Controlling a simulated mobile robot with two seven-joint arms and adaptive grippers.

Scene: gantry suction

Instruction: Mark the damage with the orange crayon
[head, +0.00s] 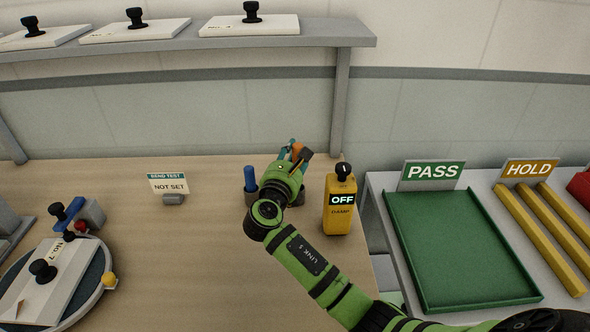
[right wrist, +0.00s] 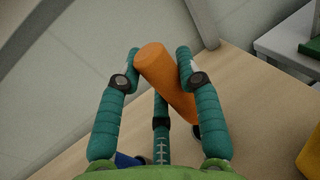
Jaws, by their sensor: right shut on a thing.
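The orange crayon (right wrist: 167,78) is a thick cylinder, tilted between the teal fingers of my right gripper (right wrist: 158,75), which are shut on it. In the head view my right gripper (head: 295,153) is near the back of the wooden table, and a bit of the crayon shows between its fingers. A white plate (head: 62,270) marked No.7, with a black knob, lies on a round turntable (head: 95,300) at the lower left. My left gripper is out of view.
A blue upright object (head: 250,179) stands just left of my right gripper. A yellow box (head: 338,218) reading OFF stands to its right. A BEND TEST sign (head: 168,184) reads NOT SET. A green PASS tray (head: 460,245) and yellow HOLD rails (head: 540,235) are at right.

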